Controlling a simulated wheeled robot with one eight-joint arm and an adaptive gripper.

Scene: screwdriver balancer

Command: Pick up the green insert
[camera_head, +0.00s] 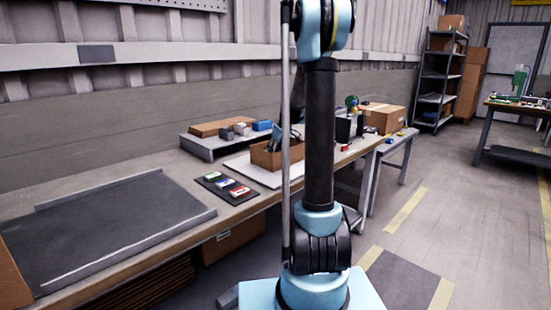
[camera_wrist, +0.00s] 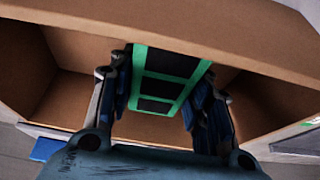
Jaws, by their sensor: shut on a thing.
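The green insert (camera_wrist: 165,77) is a ladder-like green frame with dark openings, seen in the wrist view. My gripper (camera_wrist: 158,95) has a finger on each side of it and is shut on it. The insert is in or just over the open cardboard box (camera_wrist: 65,95), near the wall at the top of the picture. I cannot tell whether it touches the box floor. In the head view the same box (camera_head: 262,157) stands on the workbench, and my arm hides much of the gripper and the insert.
A black mat (camera_head: 213,187) with several small coloured items lies left of the box. A raised grey shelf (camera_head: 200,145) with grey and blue blocks stands behind. A larger closed carton (camera_head: 385,118) is at the right. A wide dark tray (camera_head: 120,230) fills the bench's left.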

